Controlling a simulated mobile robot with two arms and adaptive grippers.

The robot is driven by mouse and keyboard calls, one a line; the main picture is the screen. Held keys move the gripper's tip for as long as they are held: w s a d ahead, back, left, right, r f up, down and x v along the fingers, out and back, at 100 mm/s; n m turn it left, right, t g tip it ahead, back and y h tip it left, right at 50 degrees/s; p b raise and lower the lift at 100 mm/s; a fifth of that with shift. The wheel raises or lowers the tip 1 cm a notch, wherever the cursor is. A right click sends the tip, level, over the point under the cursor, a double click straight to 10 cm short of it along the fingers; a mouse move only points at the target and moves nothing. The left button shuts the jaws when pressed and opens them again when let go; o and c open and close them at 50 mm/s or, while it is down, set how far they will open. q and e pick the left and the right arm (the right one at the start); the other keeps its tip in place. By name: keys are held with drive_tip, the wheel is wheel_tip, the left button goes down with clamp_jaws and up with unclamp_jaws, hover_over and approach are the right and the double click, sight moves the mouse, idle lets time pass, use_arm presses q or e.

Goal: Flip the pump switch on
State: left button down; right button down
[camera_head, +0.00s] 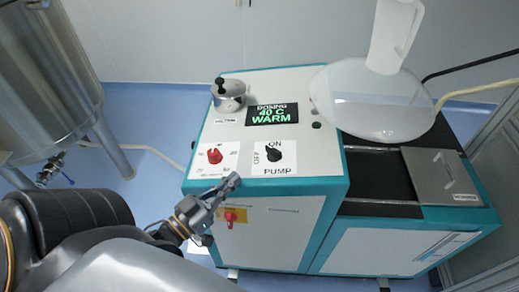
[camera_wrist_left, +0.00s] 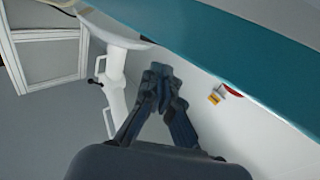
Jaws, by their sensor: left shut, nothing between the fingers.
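The pump switch (camera_head: 273,154) is a black knob on a white plate marked OFF, ON and PUMP, on the sloped top of the white and teal cabinet. Its pointer looks turned toward the upper left, between OFF and ON; I cannot tell its exact setting. My left gripper (camera_head: 232,181) is shut and empty. It is in front of the cabinet's front edge, below and left of the pump switch, apart from it. In the left wrist view my left gripper (camera_wrist_left: 160,75) shows its fingers together, and the pump switch is out of sight. My right gripper is not in view.
A red knob (camera_head: 214,156) sits left of the pump switch. A display (camera_head: 272,114) reads 40 C WARM. A red handle (camera_head: 230,217) on a yellow plate is on the cabinet front, also in the wrist view (camera_wrist_left: 232,90). A large clear vessel (camera_head: 360,100) stands right; a steel tank (camera_head: 40,75) stands left.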

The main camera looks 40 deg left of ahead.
sight(258, 159)
use_arm(q)
drive_tip(key=w, duration=0.3)
drive_tip(key=w+p, duration=0.1)
drive_tip(key=w, duration=0.2)
drive_tip(key=w+d+r+p, duration=0.1)
drive_tip(key=w, duration=0.2)
drive_tip(key=shift+w+d+r, duration=0.1)
drive_tip(key=shift+w, duration=0.05)
drive_tip(key=shift+w+d, duration=0.1)
drive_tip(key=shift+w, duration=0.35)
drive_tip(key=shift+w+a+r+p, duration=0.15)
drive_tip(key=shift+a+p, duration=0.15)
drive_tip(key=shift+p, duration=0.55)
drive_tip(key=shift+w+a+p, duration=0.15)
drive_tip(key=shift+a+p, duration=0.05)
drive_tip(key=shift+p, duration=0.2)
drive_tip(key=shift+w+a+f, duration=0.15)
drive_tip(key=shift+f, duration=0.2)
